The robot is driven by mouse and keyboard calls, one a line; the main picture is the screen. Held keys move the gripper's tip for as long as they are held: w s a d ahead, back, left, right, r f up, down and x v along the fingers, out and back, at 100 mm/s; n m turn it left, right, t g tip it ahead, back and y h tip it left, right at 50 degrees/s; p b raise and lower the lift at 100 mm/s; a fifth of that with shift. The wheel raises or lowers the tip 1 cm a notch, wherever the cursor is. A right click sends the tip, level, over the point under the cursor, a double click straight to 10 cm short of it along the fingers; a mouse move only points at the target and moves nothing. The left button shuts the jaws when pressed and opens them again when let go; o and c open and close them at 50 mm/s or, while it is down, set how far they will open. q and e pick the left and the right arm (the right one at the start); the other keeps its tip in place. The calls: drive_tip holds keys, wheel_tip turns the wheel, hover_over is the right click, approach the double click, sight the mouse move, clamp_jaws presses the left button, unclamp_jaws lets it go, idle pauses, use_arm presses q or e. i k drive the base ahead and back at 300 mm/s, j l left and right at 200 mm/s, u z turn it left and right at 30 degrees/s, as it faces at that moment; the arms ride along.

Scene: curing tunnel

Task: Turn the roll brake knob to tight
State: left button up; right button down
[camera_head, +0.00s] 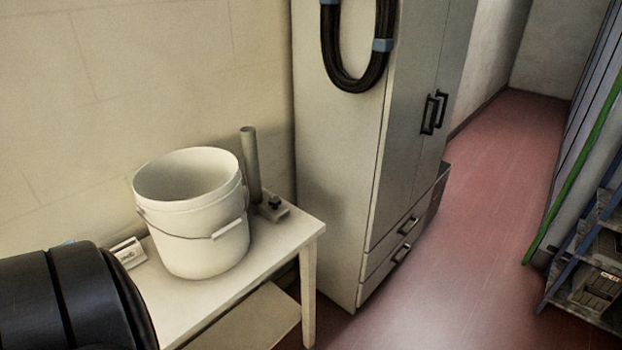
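A small dark knob (274,202) sits on a light base plate (277,212) at the back right corner of the white table. A grey upright cylinder (250,165) stands just behind and to the left of it. The knob is small in this view, and I cannot read its setting or any marking. I cannot tell for sure that it is the roll brake knob. Neither of my grippers is in view. A black rounded part, likely my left arm, covers the lower left corner and hides that end of the table.
A white bucket (202,245) with a wire handle stands on the table (260,262), left of the knob. A grey cabinet (345,185) with a hanging dark hose (350,78) stands right. The red floor (450,250) beyond is clear.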

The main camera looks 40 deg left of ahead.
sight(275, 201)
drive_tip(key=i+l+u, duration=0.1)
drive_tip(key=i+u, duration=0.35)
drive_tip(key=i+l+u, duration=0.2)
drive_tip(key=i+u, duration=0.15)
drive_tip(key=u, duration=0.15)
drive_tip(key=i+l+u, duration=0.45)
drive_tip(key=k+j, duration=0.1)
